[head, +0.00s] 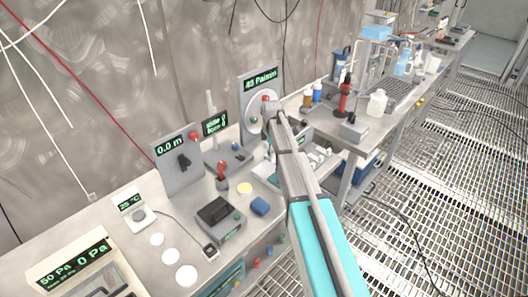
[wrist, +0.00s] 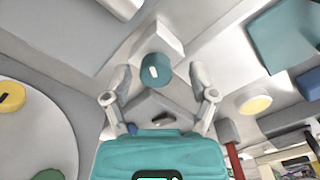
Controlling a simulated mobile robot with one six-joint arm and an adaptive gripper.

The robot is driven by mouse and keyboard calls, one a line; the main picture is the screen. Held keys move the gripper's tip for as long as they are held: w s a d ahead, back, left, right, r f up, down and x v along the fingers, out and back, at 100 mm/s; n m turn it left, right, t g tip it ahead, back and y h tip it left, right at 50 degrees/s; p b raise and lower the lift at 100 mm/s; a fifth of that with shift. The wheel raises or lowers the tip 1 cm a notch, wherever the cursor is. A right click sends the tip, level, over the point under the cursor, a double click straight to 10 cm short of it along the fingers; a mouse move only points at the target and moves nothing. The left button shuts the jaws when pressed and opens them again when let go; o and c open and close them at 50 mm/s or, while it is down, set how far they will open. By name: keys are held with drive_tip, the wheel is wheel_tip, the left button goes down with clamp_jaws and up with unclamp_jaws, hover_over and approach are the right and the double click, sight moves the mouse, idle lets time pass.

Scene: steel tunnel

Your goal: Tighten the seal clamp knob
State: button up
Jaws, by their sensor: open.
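A teal round knob (wrist: 155,70) with a white mark sits on a white block (wrist: 160,45) in the wrist view. It looks like the seal clamp knob, though no label shows. My gripper (wrist: 158,82) is open, one finger on each side of the knob in the picture. I see no finger touching it, and I cannot tell whether the tips reach its depth. In the head view my gripper (head: 272,112) is in front of the panel reading about 40 Pa/min (head: 255,80), and my arm hides much of the bench around it.
A round white dial (wrist: 35,125) with a yellow part is at the left of the wrist view. A second bench (head: 335,125) holds bottles further right.

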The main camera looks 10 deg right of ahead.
drive_tip(key=shift+w, duration=0.1)
drive_tip(key=shift+r, duration=0.1)
drive_tip(key=shift+r+m+p, duration=0.7)
drive_tip(key=shift+r+p, duration=0.15)
drive_tip(key=shift+p, duration=0.1)
wheel_tip(320, 180, up, 12)
drive_tip(key=m+p, duration=1.1)
drive_tip(key=m, duration=0.1)
drive_tip(key=shift+f+p, duration=0.15)
drive_tip(key=shift+p, duration=0.25)
drive_tip(key=shift+f, duration=0.25)
wheel_tip(320, 180, down, 13)
drive_tip(key=b, duration=1.4)
drive_tip(key=shift+f, duration=0.15)
